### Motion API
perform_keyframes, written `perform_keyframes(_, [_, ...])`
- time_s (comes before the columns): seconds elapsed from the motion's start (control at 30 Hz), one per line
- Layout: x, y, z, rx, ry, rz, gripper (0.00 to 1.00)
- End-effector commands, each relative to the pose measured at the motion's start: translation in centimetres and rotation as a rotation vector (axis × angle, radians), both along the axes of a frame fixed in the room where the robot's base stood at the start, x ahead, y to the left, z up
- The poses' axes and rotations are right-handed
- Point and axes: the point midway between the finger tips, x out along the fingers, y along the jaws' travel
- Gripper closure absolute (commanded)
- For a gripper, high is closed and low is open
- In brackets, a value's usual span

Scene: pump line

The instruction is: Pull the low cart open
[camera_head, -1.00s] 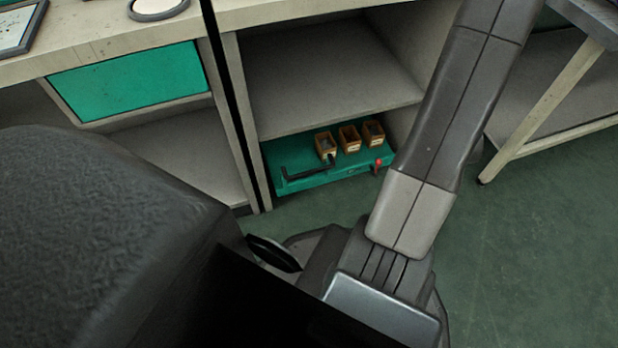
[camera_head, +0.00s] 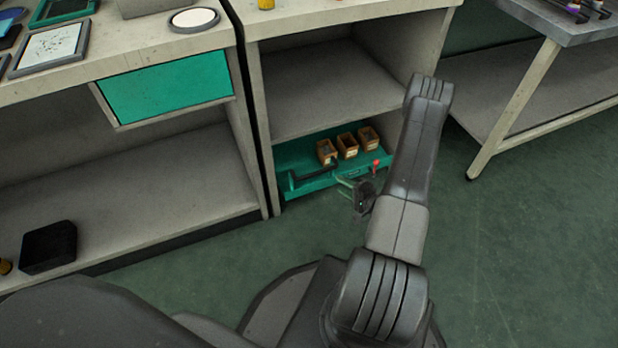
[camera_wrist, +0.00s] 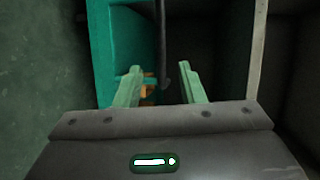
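The low cart (camera_head: 312,186) is a green tray at floor level under the bench shelf, with a black bar handle (camera_head: 306,176) on its front left and a red knob (camera_head: 376,163) on its front right. It carries three small brown boxes (camera_head: 347,146). My gripper (camera_head: 350,184) is in front of the cart, near its middle. In the wrist view, the two green fingers (camera_wrist: 162,88) stand apart with a gap between them. The black handle (camera_wrist: 160,45) shows beyond and between the fingertips; I see no grip on it. The cart's green front (camera_wrist: 122,50) is at left there.
The bench's side panel (camera_head: 262,130) stands left of the cart. A green drawer (camera_head: 168,86) is in the bench further left, above a black box (camera_head: 48,246) on the lower shelf. A metal table (camera_head: 520,100) is at right. Green floor is clear in front.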

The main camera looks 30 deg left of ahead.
Motion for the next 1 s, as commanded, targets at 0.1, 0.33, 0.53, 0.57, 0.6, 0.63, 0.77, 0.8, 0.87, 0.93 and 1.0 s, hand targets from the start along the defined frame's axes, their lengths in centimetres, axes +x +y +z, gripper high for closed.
perform_keyframes(0.1, [-0.6,0.5,-0.3,0.05,0.028,0.011,0.64])
perform_keyframes(0.33, [-0.3,2.1,-0.7,0.058,0.032,0.016,0.64])
perform_keyframes(0.53, [0.6,4.9,-1.4,0.057,0.03,0.016,0.64])
perform_keyframes(0.57, [0.7,5.4,-1.5,0.057,0.029,0.017,0.64])
perform_keyframes(0.6, [0.9,6.0,-1.6,0.057,0.03,0.016,0.64])
perform_keyframes(0.63, [1.0,6.5,-1.7,0.057,0.029,0.017,0.64])
perform_keyframes(0.77, [1.7,8.6,-2.1,0.058,0.029,0.016,0.64])
perform_keyframes(0.8, [2.0,9.3,-2.2,0.058,0.028,0.016,0.64])
perform_keyframes(0.87, [2.3,10.3,-2.4,0.057,0.029,0.015,0.64])
perform_keyframes(0.93, [2.6,11.2,-2.6,0.057,0.029,0.014,0.64])
perform_keyframes(1.0, [2.9,12.1,-2.7,0.058,0.029,0.014,0.64])
